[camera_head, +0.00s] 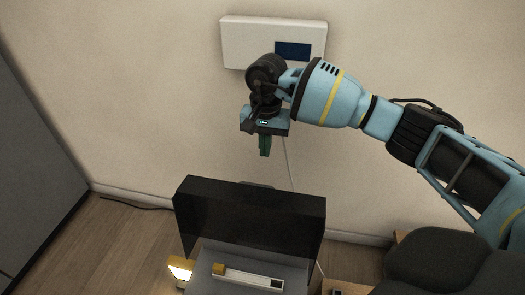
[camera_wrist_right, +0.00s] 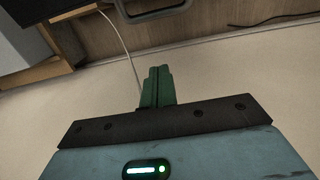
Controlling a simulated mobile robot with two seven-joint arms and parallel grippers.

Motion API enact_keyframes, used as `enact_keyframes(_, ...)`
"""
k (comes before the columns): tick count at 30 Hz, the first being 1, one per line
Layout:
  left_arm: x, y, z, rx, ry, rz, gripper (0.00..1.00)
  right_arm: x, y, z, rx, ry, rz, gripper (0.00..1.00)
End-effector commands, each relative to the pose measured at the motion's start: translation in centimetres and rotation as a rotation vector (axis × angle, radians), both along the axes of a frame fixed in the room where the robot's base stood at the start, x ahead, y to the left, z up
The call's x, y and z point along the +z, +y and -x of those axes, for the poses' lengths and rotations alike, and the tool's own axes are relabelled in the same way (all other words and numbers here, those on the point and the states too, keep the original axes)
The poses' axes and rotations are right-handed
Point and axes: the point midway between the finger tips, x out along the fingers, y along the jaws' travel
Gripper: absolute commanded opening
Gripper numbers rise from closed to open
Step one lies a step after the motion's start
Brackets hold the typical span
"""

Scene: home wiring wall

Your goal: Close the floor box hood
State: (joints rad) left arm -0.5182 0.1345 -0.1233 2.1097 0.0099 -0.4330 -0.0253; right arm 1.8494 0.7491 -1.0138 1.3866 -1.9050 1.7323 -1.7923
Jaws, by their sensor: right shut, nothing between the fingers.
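The floor box hood (camera_head: 250,215) is a large dark, boxy cover at the lower middle of the head view. It stands raised at the back of a grey box top (camera_head: 235,285), which is cut off by the lower edge. My right gripper (camera_head: 265,152) hangs above and behind the hood, near the wall, pointing down. Its green fingers are shut and empty, apart from the hood. They also show shut in the right wrist view (camera_wrist_right: 157,90). My left gripper is not in view.
A white wall box (camera_head: 240,42) with a dark blue display is behind my right wrist. A white strip with a yellowish block (camera_head: 245,277) lies on the grey top. A lit yellow-white item (camera_head: 180,270) is beside it. A grey cabinet (camera_head: 35,170) stands left. A thin cable runs down the wall.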

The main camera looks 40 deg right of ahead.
Motion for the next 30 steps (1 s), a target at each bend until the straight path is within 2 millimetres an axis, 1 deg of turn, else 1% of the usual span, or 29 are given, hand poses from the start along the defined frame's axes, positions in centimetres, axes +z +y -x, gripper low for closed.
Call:
enact_keyframes(1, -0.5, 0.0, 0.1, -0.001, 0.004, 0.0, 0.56, -1.4, 0.0, 0.1, 0.0, 0.005, 0.0, 0.0)
enact_keyframes(12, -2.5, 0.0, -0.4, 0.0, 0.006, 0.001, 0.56, -8.3, 0.3, 0.2, 0.001, 0.006, 0.0, 0.0)
enact_keyframes(13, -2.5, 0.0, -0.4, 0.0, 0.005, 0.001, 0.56, -8.5, 0.4, 0.3, 0.002, 0.003, -0.001, 0.0)
enact_keyframes(15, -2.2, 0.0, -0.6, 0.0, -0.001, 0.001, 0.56, -7.5, 1.1, 0.9, 0.005, -0.002, -0.001, 0.0)
enact_keyframes(21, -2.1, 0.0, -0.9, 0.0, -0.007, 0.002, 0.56, -6.8, 2.5, 2.2, 0.003, 0.0, 0.0, 0.0)
enact_keyframes(30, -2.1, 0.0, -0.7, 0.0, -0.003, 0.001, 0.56, -6.5, 3.0, 2.7, 0.0, 0.0, 0.0, 0.0)
